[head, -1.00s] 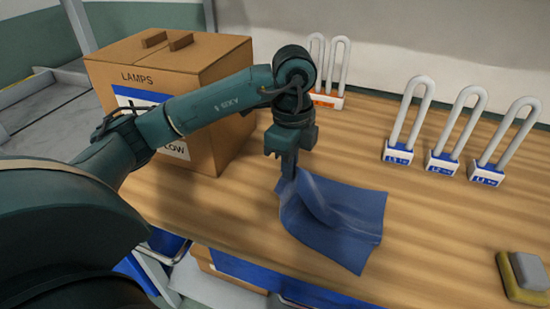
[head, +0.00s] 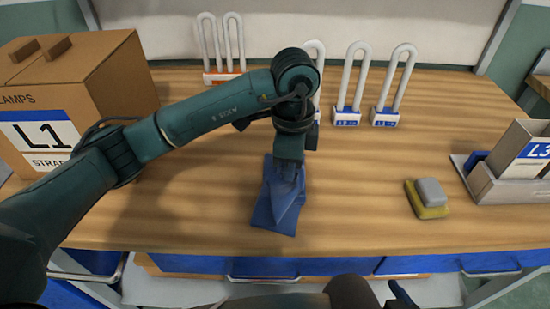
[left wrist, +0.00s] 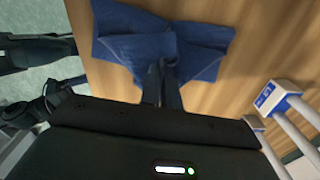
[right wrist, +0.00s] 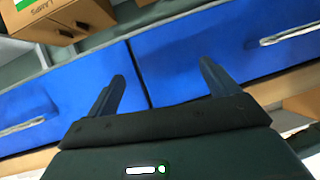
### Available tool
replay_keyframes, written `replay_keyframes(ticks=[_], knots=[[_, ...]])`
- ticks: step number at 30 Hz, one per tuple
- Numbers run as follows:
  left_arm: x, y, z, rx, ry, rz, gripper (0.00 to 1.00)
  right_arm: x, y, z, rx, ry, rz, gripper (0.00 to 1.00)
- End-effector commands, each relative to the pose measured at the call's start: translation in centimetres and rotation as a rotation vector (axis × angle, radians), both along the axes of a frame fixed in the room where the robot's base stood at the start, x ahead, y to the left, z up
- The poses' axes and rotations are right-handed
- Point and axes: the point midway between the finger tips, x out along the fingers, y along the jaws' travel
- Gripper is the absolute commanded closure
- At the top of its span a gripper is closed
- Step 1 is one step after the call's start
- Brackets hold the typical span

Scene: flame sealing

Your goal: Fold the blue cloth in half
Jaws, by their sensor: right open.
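The blue cloth (head: 276,207) lies on the wooden table, narrow and creased, with a raised fold under my left gripper (head: 289,170). In the left wrist view the cloth (left wrist: 130,38) spreads wide, with overlapping layers and a pinched part between the fingers. My left gripper (left wrist: 161,76) has its fingers close together on that part. How the hidden layers lie I cannot tell. My right gripper (right wrist: 162,72) is open and empty in the right wrist view, in front of blue drawer fronts, away from the cloth.
A cardboard lamp box (head: 90,90) stands at the left. White U-shaped lamps (head: 350,85) stand along the back. A yellow-and-grey sponge-like block (head: 428,198) and a grey holder (head: 510,185) are at the right. The table between cloth and block is clear.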

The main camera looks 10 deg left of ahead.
Motion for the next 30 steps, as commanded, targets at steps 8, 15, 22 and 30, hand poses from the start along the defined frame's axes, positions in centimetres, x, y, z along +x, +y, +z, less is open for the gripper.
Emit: replay_keyframes(ticks=[8, 15, 22, 30], knots=[[0.04, -0.14, -0.1, 0.0, -0.001, 0.001, 1.0, -0.03, -0.02, 0.03, 0.003, 0.0, -0.002, 0.13], [0.04, -0.12, -0.1, 0.0, 0.0, 0.0, 0.84, -0.05, -0.03, 0.02, 0.002, 0.001, -0.002, 0.13], [0.03, -0.11, -0.1, 0.0, 0.0, 0.0, 0.72, -0.05, -0.02, 0.02, 0.002, 0.001, -0.002, 0.13], [0.03, -0.1, -0.1, 0.001, 0.0, 0.0, 0.57, -0.08, 0.0, 0.01, 0.002, 0.001, -0.001, 0.13]])
